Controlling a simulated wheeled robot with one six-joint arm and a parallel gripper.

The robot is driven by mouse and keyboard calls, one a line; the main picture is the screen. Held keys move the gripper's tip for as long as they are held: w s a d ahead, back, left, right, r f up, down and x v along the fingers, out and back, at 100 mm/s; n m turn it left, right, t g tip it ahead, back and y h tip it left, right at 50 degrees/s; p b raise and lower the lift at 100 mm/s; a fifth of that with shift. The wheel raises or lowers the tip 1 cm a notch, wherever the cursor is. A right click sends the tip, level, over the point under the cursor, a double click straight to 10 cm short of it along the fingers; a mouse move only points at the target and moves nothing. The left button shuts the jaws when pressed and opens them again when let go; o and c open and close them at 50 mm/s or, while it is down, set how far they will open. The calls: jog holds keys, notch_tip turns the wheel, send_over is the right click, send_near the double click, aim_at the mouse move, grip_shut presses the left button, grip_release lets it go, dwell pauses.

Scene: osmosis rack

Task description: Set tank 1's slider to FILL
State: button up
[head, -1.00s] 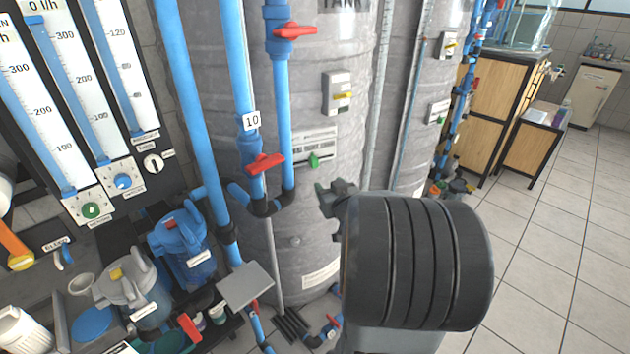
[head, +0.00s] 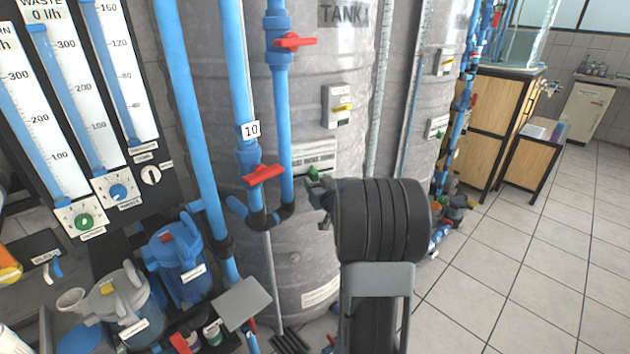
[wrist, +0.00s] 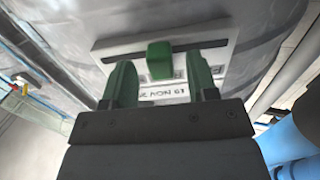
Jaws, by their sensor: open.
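Tank 1 (head: 345,60) is the large grey tank in the middle of the head view. Its slider panel (head: 318,152) is a pale plate low on the tank; my gripper partly covers it there. In the wrist view, the panel (wrist: 215,58) has a dark slot and a green slider knob (wrist: 159,58) near the slot's middle. My gripper (wrist: 161,75) is open, with one green finger on each side of the knob and gaps visible. I cannot tell how deep the knob sits between them. In the head view, my gripper (head: 314,178) is in front of the panel's lower edge.
A box with a yellow switch (head: 340,106) is on the tank above the panel. Blue pipes with a red valve handle (head: 263,174) run close to the left of the panel. A second tank (head: 412,100) stands to the right. Tiled floor (head: 520,270) is free at right.

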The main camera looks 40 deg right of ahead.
jog(key=shift+x, duration=0.9)
jog(key=shift+c, duration=0.2)
grip_shut()
